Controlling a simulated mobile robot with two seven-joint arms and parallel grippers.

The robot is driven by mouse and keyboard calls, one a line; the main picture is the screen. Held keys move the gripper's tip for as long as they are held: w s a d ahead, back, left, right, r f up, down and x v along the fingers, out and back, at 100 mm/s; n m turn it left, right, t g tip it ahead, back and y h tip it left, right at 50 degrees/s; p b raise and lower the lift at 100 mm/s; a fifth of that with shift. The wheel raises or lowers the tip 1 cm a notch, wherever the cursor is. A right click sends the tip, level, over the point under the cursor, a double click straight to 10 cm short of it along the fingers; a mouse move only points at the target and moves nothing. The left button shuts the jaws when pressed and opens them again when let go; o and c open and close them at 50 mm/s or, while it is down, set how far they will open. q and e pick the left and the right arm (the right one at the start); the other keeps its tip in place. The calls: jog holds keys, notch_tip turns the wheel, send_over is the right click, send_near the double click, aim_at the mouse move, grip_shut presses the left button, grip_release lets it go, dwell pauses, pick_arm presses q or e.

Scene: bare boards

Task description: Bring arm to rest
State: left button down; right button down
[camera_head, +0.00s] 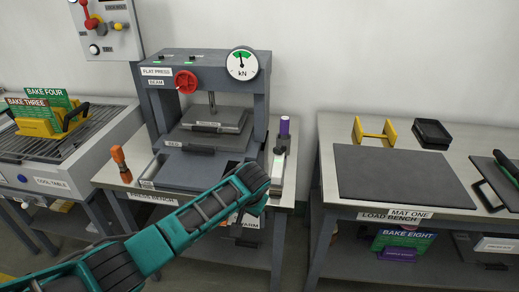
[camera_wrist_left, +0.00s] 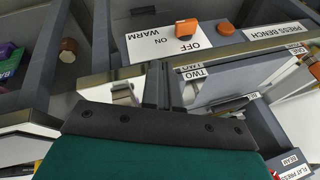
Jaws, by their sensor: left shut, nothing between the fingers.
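My left arm (camera_head: 190,219) is teal and black. It comes in from the lower left of the head view and reaches across the front of the press bench. Its wrist end (camera_head: 252,184) is in front of the bench's right part, and the fingers are hidden behind it there. In the left wrist view my left gripper (camera_wrist_left: 157,92) is shut and empty, its two dark fingers together. It points at the bench front near the warm switch panel (camera_wrist_left: 150,46). I cannot tell the gap between fingers and panel. My right gripper is not in view.
The flat press (camera_head: 205,100) stands behind my wrist, with an orange-handled tool (camera_head: 120,160) left and a purple-topped item (camera_head: 284,127) right. The cool table (camera_head: 60,160) is at left. The load bench (camera_head: 330,150) with a dark mat (camera_head: 395,177) is at right, across a floor gap.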

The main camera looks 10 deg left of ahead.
pick_arm(q)
jog(key=s+d+f+t+h, duration=0.2)
jog(key=s+d+f+h, duration=0.25)
jog(key=s+f, duration=0.6)
jog(key=s+a+r+t, duration=0.2)
jog(key=s+a, duration=0.3)
jog(key=s, duration=0.2)
jog(key=s+a+r+t, duration=0.2)
jog(key=s+a+r, duration=0.1)
jog(key=s+a, duration=0.3)
jog(key=shift+s+n, duration=0.4)
jog(key=shift+s, duration=0.75)
